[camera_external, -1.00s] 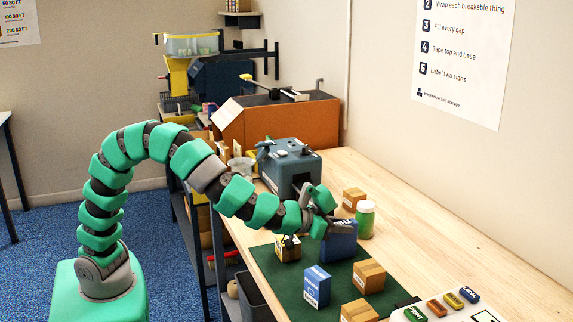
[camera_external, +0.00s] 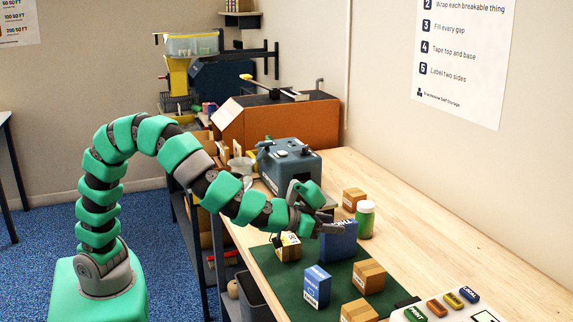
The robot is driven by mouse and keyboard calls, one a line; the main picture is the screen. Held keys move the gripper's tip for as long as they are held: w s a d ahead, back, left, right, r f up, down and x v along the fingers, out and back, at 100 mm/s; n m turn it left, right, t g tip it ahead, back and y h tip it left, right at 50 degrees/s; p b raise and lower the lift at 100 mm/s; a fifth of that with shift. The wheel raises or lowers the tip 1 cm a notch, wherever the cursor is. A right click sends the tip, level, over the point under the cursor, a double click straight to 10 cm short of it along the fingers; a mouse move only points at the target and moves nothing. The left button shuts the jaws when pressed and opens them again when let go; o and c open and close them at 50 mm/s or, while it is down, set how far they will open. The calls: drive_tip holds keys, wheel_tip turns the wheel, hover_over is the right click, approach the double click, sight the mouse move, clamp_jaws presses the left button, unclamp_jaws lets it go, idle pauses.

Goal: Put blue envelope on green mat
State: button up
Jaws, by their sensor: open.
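A blue upright packet with white lettering (camera_external: 338,243) stands at the far right part of the green mat (camera_external: 290,291). A smaller blue box with a white label (camera_external: 317,286) stands nearer the front of the mat. Neither is clearly a flat envelope, and I cannot tell which is the blue envelope. My gripper (camera_external: 328,222) is open, at the top left of the lettered packet, and its fingers overlap the packet's upper edge in the picture. I cannot tell whether they touch it. The packet's top left is partly hidden.
A grey machine (camera_external: 288,163) is at the back left.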

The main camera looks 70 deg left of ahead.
drive_tip(key=p+v, duration=0.2)
drive_tip(key=v, duration=0.6)
drive_tip(key=shift+s, duration=0.3)
drive_tip(key=shift+r, duration=0.1)
drive_tip(key=w+a+r+t+h, duration=0.1)
drive_tip(key=a+r+h, duration=0.1)
drive_tip(key=r, duration=0.6)
drive_tip(key=w+a+r+m+h, duration=0.1)
drive_tip(key=w+a+r+h, duration=0.15)
drive_tip(key=r, duration=0.65)
drive_tip(key=a+r+t+h, duration=0.1)
drive_tip(key=a+r, duration=0.1)
drive_tip(key=r, duration=0.6)
drive_tip(key=s+a+r+y, duration=0.1)
drive_tip(key=s+a+r, duration=0.2)
drive_tip(key=a, duration=0.4)
drive_tip(key=s+a+r+y, duration=0.2)
drive_tip(key=s+a+r, duration=0.2)
drive_tip(key=a, duration=0.4)
drive_tip(key=s+a+r+n+y, duration=0.1)
drive_tip(key=s+a+r+y, duration=0.1)
drive_tip(key=a+r, duration=0.4)
drive_tip(key=shift+s+a+g, duration=0.3)
drive_tip(key=shift+s+a, duration=0.35)
drive_tip(key=shift+s, duration=0.25)
